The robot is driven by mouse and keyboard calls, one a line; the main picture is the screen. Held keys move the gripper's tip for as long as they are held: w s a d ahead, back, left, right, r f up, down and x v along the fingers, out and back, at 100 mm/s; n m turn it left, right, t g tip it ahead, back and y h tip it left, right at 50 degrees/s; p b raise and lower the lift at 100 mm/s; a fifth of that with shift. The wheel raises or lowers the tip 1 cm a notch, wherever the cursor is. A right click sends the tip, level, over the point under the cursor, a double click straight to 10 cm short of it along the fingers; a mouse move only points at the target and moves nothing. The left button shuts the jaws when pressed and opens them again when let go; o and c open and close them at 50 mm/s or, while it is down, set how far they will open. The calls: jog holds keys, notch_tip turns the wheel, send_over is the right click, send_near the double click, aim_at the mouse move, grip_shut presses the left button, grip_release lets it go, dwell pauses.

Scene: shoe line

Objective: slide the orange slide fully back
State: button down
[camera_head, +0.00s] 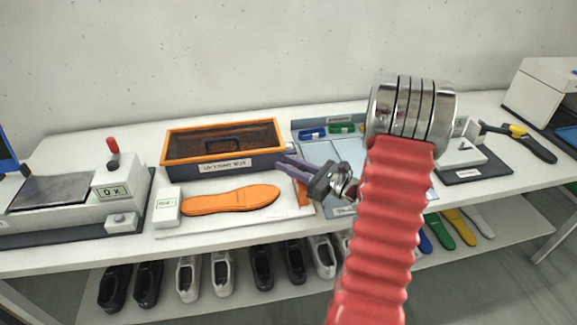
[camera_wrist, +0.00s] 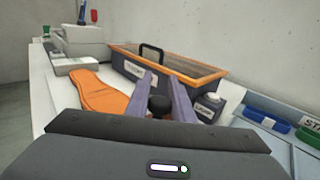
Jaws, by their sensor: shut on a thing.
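The orange slide (camera_head: 302,192) shows as a small orange strip to the right of the orange sole, partly hidden behind my gripper. My gripper (camera_head: 287,163) reaches in from the right with its two purple fingers pointing left. In the wrist view the fingers (camera_wrist: 160,92) are shut on a dark round knob (camera_wrist: 159,104) between them. A little orange-brown shows below the knob; most of the slide is hidden there. How far back the slide stands cannot be told.
The orange-rimmed box (camera_head: 180,155) stands just behind the fingers. A flat orange sole (camera_head: 232,200) lies left of them, with a small white display block (camera_head: 166,207) beside it. A blue-grey tray (camera_head: 313,152) lies right.

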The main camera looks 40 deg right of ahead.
jog(key=shift+d, duration=0.35)
jog(key=c, duration=1.9)
grip_release()
jog(key=shift+d, duration=0.1)
jog(key=o, duration=0.3)
jog(key=v, duration=1.3)
jog(key=shift+s, duration=0.45)
jog(key=shift+f, duration=0.1)
